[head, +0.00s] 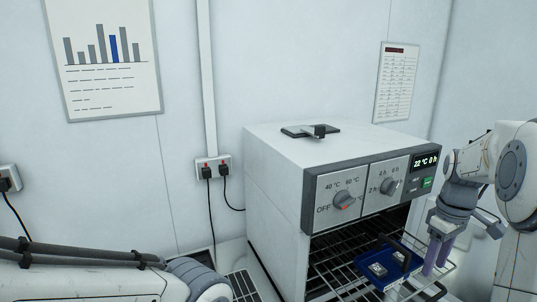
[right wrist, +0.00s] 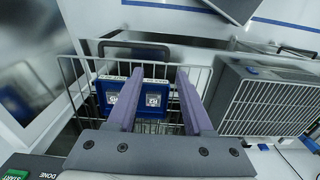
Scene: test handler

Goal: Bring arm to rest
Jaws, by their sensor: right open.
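My right gripper (head: 438,254) is at the open front of the white oven (head: 278,190), with purple fingers pointing down. In the right wrist view the gripper (right wrist: 158,82) is open, its two fingers apart with nothing clasped between them. A blue tray (head: 366,266) with a dark handle and two small square parts lies on the wire rack (head: 333,262), just left of the fingers. The tray also shows beyond the fingers in the right wrist view (right wrist: 138,113); I cannot tell whether they touch it. My left arm lies low at the left; its gripper is out of the picture.
The oven has two knobs (head: 344,200) and a lit display (head: 426,162). A dark flat object (head: 311,131) rests on its top. Wall sockets (head: 213,168) with hanging cables are behind. A grey grille unit (right wrist: 270,103) stands to the right in the wrist view.

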